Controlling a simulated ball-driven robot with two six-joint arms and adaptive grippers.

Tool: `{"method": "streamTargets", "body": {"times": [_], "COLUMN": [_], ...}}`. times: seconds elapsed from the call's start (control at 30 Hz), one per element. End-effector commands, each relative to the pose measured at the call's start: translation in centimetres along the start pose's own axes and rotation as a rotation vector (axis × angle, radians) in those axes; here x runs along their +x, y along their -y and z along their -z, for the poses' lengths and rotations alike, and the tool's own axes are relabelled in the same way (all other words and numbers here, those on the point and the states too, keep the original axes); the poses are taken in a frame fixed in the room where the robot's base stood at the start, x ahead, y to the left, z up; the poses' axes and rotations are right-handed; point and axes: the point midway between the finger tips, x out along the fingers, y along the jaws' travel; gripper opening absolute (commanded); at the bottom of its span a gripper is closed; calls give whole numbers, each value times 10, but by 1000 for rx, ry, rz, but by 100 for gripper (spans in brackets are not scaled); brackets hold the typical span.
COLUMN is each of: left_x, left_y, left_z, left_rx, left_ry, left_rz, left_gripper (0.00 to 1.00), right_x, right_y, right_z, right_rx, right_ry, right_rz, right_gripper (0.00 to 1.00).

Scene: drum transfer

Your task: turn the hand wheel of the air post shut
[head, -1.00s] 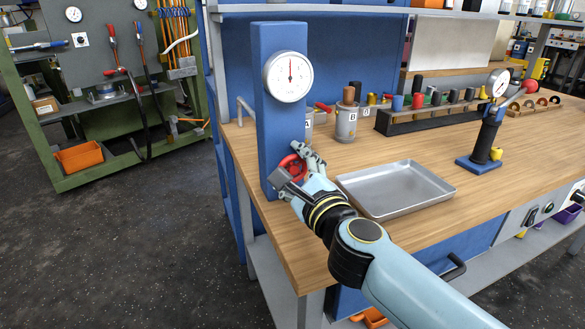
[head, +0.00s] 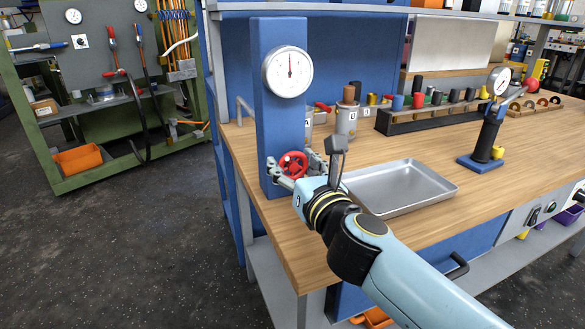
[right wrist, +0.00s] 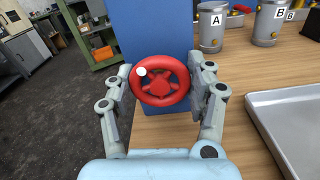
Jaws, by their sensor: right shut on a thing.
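The blue air post (head: 280,120) stands at the left end of the workbench. A round white gauge (head: 288,72) sits high on it, with its needle pointing about straight up. The red hand wheel (head: 292,164) is low on the post's front. My right gripper (head: 297,166) is at the wheel, with one finger on each side of its rim. In the right wrist view the red wheel (right wrist: 160,93) sits between the two fingers (right wrist: 160,95), and a white dot shows at its upper left. The left gripper is out of view.
A grey metal tray (head: 400,187) lies on the bench right of my right gripper. Cans (head: 346,120) and a black rack (head: 425,117) stand behind. A small gauge stand (head: 486,135) is farther right. The bench's front edge is clear.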

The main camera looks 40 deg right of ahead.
Motion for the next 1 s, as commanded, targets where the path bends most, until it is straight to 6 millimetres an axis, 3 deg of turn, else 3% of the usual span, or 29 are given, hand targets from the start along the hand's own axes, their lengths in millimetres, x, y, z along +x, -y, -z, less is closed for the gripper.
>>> {"method": "streamTargets", "body": {"times": [0.5,1.0], "left_x": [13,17], "left_y": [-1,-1], "left_z": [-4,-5], "left_rx": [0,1], "left_ry": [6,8], "left_rz": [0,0], "left_gripper": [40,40], "right_x": [-2,-2], "right_y": [1,1], "right_z": [6,6], "right_rx": [419,564], "right_ry": [-9,-10], "right_rz": [3,5], "right_gripper": [23,23]}}
